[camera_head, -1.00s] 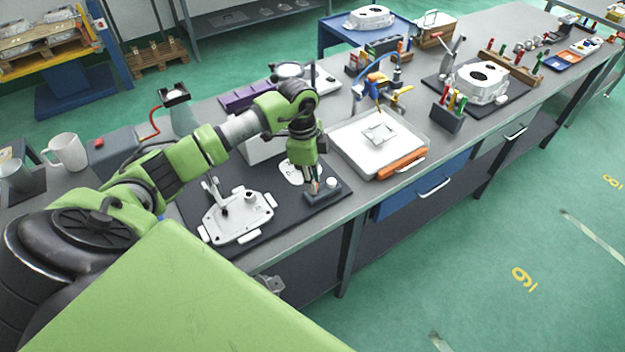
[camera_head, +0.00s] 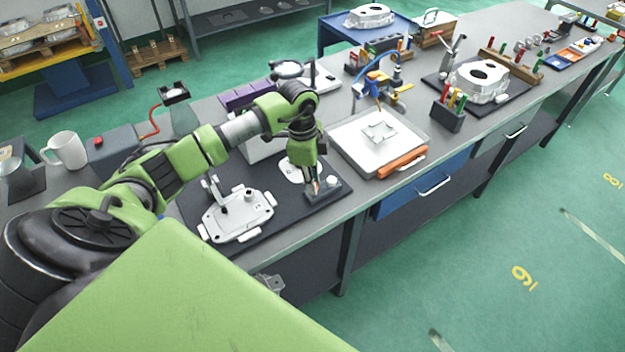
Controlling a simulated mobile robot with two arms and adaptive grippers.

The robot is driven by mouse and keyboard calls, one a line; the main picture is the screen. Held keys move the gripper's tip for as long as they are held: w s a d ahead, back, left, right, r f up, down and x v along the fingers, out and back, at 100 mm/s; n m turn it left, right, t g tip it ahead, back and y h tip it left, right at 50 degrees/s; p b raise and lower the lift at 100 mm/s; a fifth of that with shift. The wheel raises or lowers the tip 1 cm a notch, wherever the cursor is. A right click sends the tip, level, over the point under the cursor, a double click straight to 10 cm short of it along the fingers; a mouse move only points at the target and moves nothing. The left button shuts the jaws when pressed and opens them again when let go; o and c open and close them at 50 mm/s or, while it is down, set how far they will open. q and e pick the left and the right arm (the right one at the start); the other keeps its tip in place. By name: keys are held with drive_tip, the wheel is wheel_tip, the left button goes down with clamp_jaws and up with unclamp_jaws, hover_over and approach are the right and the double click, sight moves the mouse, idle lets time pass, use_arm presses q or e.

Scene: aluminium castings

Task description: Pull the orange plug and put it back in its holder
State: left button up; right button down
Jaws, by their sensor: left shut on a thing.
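My left gripper (camera_head: 313,188) points down over a small dark block (camera_head: 322,197), which looks like the plug holder, at the right end of a black mat (camera_head: 268,232). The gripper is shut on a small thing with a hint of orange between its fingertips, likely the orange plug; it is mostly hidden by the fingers. I cannot tell whether it sits in the block or just above it. A white round plug (camera_head: 333,181) stands in the block beside the fingers. A pale aluminium casting (camera_head: 238,217) lies on the mat to the left. My right gripper is out of view.
A white tray (camera_head: 350,140) with an orange-handled tool (camera_head: 402,164) is to the right. A white mug (camera_head: 68,150) and a box with a red button (camera_head: 110,148) stand at the left. A flat white part (camera_head: 290,171) lies behind the gripper.

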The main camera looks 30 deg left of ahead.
use_arm(q)
drive_tip(key=shift+f+b, duration=0.5)
drive_tip(key=shift+f, duration=0.4)
drive_tip(key=o, duration=0.8)
drive_tip(key=shift+c, duration=0.2)
drive_tip(key=shift+r, duration=0.1)
wheel_tip(320, 180, up, 12)
drive_tip(key=a, duration=0.1)
drive_tip(key=shift+s+a, duration=0.15)
drive_tip(key=shift+s, duration=0.15)
